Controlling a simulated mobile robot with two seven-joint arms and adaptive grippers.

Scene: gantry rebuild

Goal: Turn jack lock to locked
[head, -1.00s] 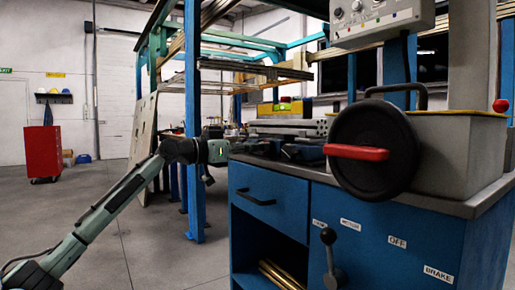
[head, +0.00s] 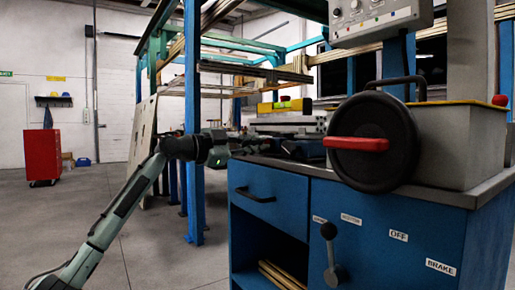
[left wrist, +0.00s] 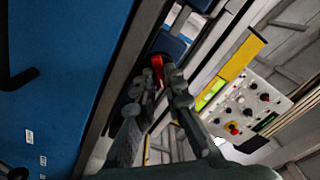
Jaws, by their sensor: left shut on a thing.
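My left gripper (head: 246,145) reaches over the worktop at the left end of the blue cabinet in the head view. In the left wrist view, the fingers of my left gripper (left wrist: 165,72) are closed around a small red handle (left wrist: 158,70), which I take to be the jack lock. The fingers hide part of it, and whether it stands at locked cannot be read. In the head view the red handle is too small or hidden to make out. My right gripper is in neither view.
A black handwheel with a red grip (head: 358,144) stands at the cabinet's front, above a black-knobbed lever (head: 331,250). The blue cabinet (head: 270,189) has a drawer and labels. A control box (head: 380,17) hangs above. A blue post (head: 193,120) stands close behind my left arm.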

